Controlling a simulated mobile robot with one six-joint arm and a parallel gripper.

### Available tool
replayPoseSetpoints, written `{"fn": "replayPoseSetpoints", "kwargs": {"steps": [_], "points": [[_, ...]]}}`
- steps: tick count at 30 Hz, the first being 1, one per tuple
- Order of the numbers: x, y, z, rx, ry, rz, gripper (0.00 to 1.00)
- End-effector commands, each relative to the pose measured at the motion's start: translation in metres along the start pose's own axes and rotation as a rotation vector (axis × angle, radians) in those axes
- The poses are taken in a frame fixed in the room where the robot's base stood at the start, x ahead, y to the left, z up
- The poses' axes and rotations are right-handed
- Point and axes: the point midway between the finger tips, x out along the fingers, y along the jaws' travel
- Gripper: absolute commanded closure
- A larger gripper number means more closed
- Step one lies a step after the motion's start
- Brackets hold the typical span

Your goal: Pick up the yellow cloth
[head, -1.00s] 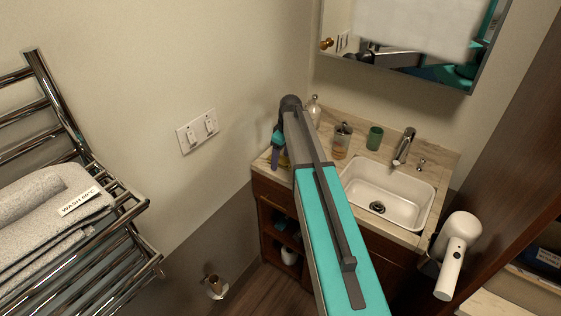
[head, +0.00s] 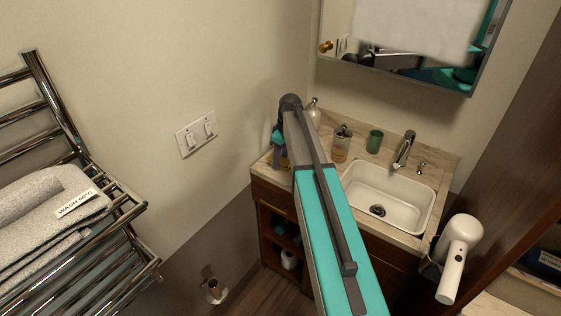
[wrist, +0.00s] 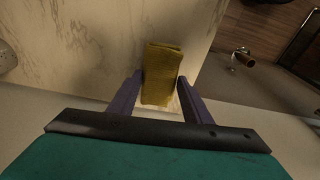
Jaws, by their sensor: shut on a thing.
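The yellow cloth (wrist: 161,74) is a folded rectangle in the wrist view, lying between the two purple fingers of my gripper (wrist: 158,98). My gripper is shut on its near part, and the far part sticks out past the fingertips over the pale marbled counter (wrist: 90,50). In the head view my gripper is at the counter's left end, beside the wall. Only a small yellow patch of the cloth (head: 285,163) shows there; my arm hides the rest. I cannot tell whether the cloth touches the counter.
A soap bottle (head: 314,113), an amber dispenser (head: 341,143) and a green cup (head: 374,141) stand right of my gripper. The sink (head: 412,190) and tap (head: 404,149) are further right. A wall closes the left side, with a towel rack (head: 125,212) nearer.

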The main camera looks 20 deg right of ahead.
Motion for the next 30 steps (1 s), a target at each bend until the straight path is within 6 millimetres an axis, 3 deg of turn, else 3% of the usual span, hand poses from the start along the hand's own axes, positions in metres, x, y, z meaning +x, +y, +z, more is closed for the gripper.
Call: {"fn": "replayPoseSetpoints", "kwargs": {"steps": [8,30], "points": [[-0.02,0.0,-0.002,0.001,0.001,0.002,0.77],[-0.036,-0.069,0.057,0.0,0.001,0.001,0.77]]}}
